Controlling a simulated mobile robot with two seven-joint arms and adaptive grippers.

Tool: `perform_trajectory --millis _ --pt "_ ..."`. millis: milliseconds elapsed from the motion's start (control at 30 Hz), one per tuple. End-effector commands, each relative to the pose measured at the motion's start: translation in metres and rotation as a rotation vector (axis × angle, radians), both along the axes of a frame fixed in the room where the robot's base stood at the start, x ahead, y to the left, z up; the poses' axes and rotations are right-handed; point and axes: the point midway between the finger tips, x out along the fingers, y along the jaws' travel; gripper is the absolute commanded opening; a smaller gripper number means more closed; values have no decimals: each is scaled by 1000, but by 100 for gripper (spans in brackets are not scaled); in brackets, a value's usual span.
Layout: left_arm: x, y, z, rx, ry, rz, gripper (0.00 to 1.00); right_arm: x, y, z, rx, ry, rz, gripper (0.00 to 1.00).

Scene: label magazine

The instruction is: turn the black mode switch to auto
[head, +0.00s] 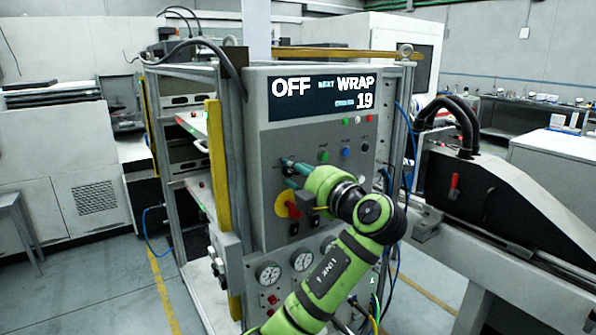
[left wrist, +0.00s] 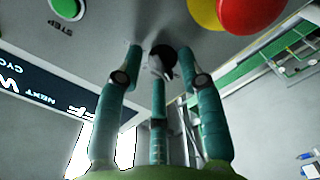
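The black mode switch (left wrist: 163,60) is a dark round knob on the grey panel in the left wrist view. It has a lighter part facing the camera, and its pointing direction is hard to read. My left gripper (left wrist: 161,58) has its teal fingers spread around the knob, with small gaps visible at the left and right fingers. Whether the middle finger touches it I cannot tell. In the head view my left gripper (head: 288,166) reaches the control panel (head: 262,140) and mostly hides the switch. The display (head: 320,95) reads OFF, NEXT WRAP and 19. My right gripper is not in view.
A red knob on a yellow disc (head: 289,207) sits just below my left gripper. Green, blue and black buttons (head: 346,152) are to its right. Gauges (head: 268,273) are lower down. A yellow post (head: 218,165) stands left of the panel.

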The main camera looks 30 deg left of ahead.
Motion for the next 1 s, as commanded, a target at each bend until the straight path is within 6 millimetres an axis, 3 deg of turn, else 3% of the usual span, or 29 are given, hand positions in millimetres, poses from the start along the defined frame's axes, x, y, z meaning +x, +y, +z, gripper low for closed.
perform_trajectory --millis 67,167,200,667,1000 --pt "0 0 0 0 0 0 39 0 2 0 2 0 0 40" --pt "0 0 0 0 0 0 3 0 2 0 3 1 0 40" --pt "0 0 0 0 1 0 0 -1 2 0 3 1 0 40" --pt "0 0 -2 18 46 0 0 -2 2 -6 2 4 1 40" --pt "1 -1 -4 108 267 -1 0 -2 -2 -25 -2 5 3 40"
